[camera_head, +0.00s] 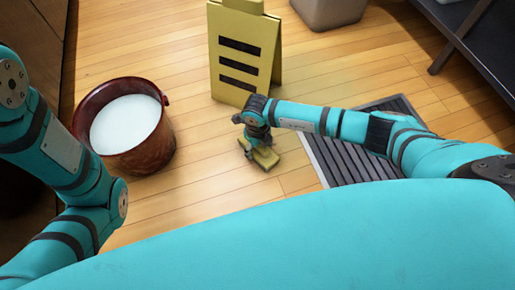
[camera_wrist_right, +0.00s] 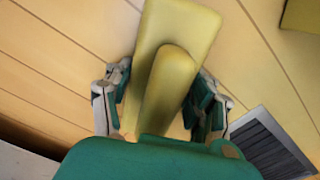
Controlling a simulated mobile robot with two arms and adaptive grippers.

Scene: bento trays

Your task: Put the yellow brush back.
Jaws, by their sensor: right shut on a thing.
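The yellow brush (camera_head: 265,158) is a flat yellow block with a raised ridge or handle along it. My right gripper (camera_head: 256,148) is over the wooden floor, in front of the yellow folding sign, and is shut on the brush. In the right wrist view, the brush (camera_wrist_right: 185,38) lies between the two fingers of the gripper (camera_wrist_right: 163,105), one finger on each side of its ridge. I cannot tell whether the brush touches the floor. My left arm shows at the left, but its gripper is out of view.
A dark red bucket (camera_head: 152,152) with whitish liquid stands left of the brush. The yellow folding sign (camera_head: 232,52) stands behind it. A dark slatted grate (camera_head: 345,162) lies to the right. A grey bin (camera_head: 328,12) and dark shelf (camera_head: 480,40) are farther back.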

